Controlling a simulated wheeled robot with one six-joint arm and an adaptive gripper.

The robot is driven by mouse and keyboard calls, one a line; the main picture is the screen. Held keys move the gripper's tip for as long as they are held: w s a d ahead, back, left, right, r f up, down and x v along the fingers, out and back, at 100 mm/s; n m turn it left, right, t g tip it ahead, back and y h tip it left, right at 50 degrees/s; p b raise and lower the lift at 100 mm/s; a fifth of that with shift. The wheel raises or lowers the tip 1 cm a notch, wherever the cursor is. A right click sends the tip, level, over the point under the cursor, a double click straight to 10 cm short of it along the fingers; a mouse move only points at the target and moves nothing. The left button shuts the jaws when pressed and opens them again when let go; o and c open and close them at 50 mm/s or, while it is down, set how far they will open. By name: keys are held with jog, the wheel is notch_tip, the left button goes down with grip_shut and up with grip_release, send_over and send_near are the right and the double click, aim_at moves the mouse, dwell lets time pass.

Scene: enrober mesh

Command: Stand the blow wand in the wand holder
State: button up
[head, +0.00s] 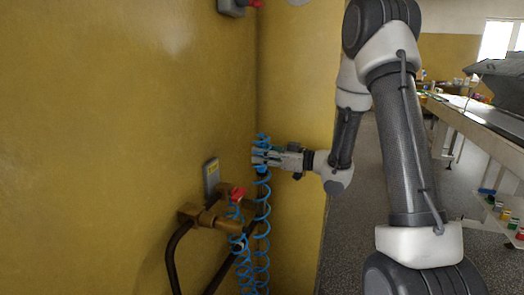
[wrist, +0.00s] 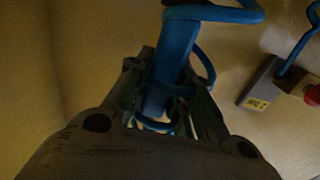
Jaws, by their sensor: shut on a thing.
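My gripper (head: 264,157) is near the wall corner, shut on the blue blow wand (wrist: 176,45). In the wrist view the blue body passes between the fingers, with blue hose loops close around it. In the head view the wand is mostly hidden by the gripper and the coiled blue hose (head: 262,215). A small grey box with a yellow label (head: 211,177) is on the yellow wall, left of my gripper; it also shows in the wrist view (wrist: 260,82). I cannot tell whether it is the wand holder.
A brass fitting (head: 205,217) with a red valve handle (head: 238,193) and dark hoses sits below and left of my gripper. Another grey box (head: 232,7) is high on the wall. A long bench (head: 470,125) stands at the right, with open floor beside it.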

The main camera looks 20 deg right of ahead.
aim_at(262, 175)
jog(key=shift+f, duration=3.7)
jog(key=o, duration=1)
jog(key=shift+o, duration=0.2)
jog(key=v, duration=1.2)
